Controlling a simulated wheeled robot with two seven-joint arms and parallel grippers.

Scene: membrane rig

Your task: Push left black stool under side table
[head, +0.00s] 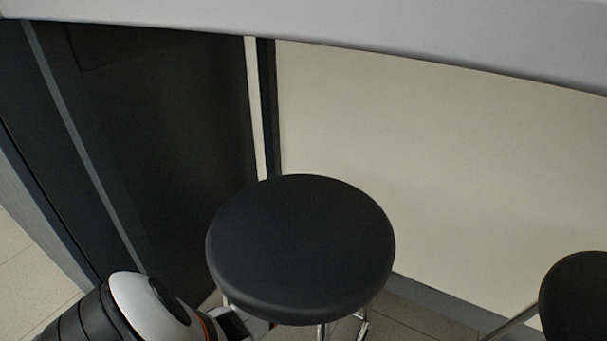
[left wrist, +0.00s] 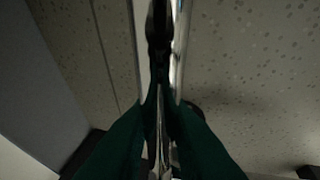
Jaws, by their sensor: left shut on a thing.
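The left black stool (head: 300,245) has a round black seat and chrome legs and stands upright in the middle of the head view. The side table (head: 420,35) shows as a pale slab edge across the top of the head view. My left gripper (head: 240,322) reaches in from the lower left, at the stool's near left side below the seat, its tips partly hidden. In the left wrist view, the dark green fingers of my left gripper (left wrist: 160,130) are shut on a chrome stool leg (left wrist: 178,45). My right gripper is not in view.
A second black stool (head: 580,295) stands at the lower right, cut by the frame edge. A cream wall panel (head: 440,180) is behind the left stool. A dark cabinet panel (head: 160,130) stands to its left. Tiled floor (head: 415,318) shows between the stools.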

